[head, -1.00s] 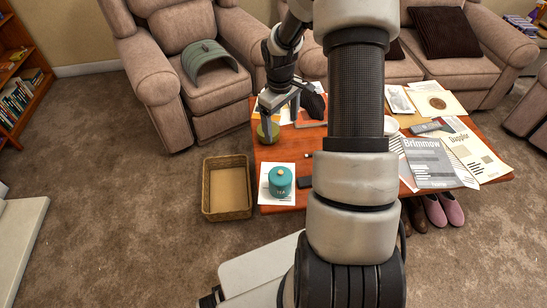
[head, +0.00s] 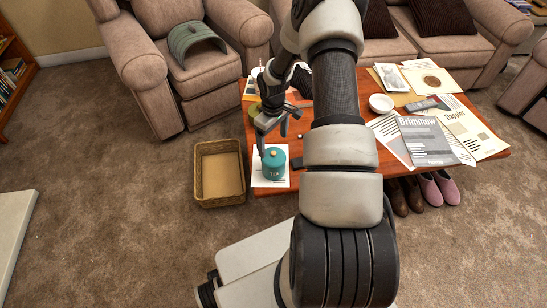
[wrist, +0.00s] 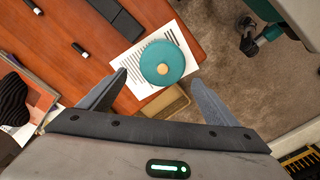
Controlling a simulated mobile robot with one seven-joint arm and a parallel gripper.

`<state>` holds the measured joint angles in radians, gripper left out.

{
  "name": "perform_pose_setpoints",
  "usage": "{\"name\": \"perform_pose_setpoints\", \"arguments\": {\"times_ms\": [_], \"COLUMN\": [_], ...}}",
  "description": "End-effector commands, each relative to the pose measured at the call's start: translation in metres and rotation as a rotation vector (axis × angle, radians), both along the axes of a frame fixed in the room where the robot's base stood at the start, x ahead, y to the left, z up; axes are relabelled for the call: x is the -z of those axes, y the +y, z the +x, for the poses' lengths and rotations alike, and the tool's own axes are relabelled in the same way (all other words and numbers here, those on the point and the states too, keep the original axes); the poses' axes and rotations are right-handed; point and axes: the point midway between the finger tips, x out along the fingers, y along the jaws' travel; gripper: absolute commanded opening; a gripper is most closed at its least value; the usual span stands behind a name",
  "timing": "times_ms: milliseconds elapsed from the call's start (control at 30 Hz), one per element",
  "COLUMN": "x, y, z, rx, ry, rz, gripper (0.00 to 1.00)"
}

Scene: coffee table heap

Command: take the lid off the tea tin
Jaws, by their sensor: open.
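The tea tin (head: 273,165) is a teal canister marked TEA, upright on a white printed sheet (head: 258,181) at the table's near left corner. Its teal lid (wrist: 162,63) is on it, with a pale round knob (wrist: 162,69) in the middle. My gripper (head: 271,142) is open and empty, just above and behind the tin in the head view. In the wrist view my gripper (wrist: 158,80) has its two fingers apart, with the tin showing ahead between and beyond their tips. I cannot tell the exact height gap.
A wicker basket (head: 219,172) stands on the carpet left of the table (head: 307,148). A dark flat object (wrist: 108,17) lies near the tin. An olive round object (head: 254,110) is behind my gripper. Magazines (head: 427,140) and a white bowl (head: 381,103) are at the right.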

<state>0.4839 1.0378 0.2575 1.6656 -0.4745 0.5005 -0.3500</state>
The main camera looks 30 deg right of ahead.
Motion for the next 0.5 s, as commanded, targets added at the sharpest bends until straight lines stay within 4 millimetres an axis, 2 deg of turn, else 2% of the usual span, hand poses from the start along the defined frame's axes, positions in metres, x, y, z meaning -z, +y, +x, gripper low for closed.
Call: {"name": "perform_pose_setpoints", "arguments": {"times_ms": [167, 400, 500], "x": [0.011, 0.048, 0.053], "y": [0.001, 0.002, 0.002], "z": [-0.002, -0.008, -0.007], "rx": [0.001, 0.001, 0.0], "ry": [0.001, 0.003, 0.0], "rz": [0.001, 0.001, 0.0], "gripper": [0.83, 0.83, 0.83]}}
